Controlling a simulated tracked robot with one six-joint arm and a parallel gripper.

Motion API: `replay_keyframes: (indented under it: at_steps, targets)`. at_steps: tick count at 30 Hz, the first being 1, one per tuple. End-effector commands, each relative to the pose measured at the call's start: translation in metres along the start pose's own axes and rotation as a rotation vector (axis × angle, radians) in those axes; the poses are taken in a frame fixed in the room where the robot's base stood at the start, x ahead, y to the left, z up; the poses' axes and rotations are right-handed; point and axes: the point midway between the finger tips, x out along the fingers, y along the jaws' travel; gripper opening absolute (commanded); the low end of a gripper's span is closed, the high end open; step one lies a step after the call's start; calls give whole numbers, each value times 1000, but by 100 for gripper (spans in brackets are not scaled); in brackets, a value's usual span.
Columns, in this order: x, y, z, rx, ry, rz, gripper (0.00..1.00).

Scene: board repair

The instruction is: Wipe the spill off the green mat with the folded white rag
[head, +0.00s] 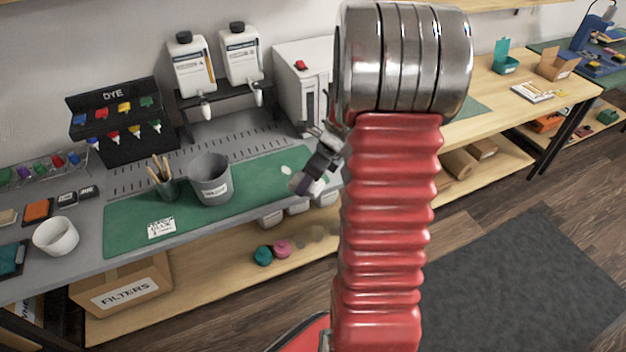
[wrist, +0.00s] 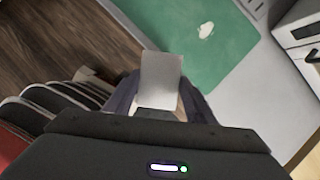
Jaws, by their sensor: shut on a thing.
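The green mat (head: 125,213) lies on the grey bench, and its corner shows in the wrist view (wrist: 175,20). The spill is a small white patch (head: 286,170) near the mat's right end; it shows clearly in the wrist view (wrist: 206,29). My gripper (head: 306,184) is over the mat's right end, just right of the spill in the head view. In the wrist view my gripper (wrist: 160,97) is shut on the folded white rag (wrist: 162,72), a pale square between the dark fingers. The rag appears apart from the spill; its height above the mat is unclear.
A grey bucket (head: 211,182) and a cup of sticks (head: 165,184) stand on the mat, with a white label card (head: 161,228) in front. Two white bottles (head: 191,66) stand on a rack behind. A white machine (head: 297,75) stands behind my arm.

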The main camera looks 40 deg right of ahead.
Motion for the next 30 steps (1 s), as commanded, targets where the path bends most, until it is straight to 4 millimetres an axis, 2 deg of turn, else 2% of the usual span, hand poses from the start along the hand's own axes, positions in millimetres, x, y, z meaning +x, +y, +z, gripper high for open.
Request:
replay_keyframes:
  at_steps: [8, 20, 30]
  targets:
    - [-1, 18, 25, -493, 0, 204, 29]
    - [-8, 56, 68, -1321, 2, 549, 29]
    - [-5, 101, 122, -2006, 3, 832, 29]
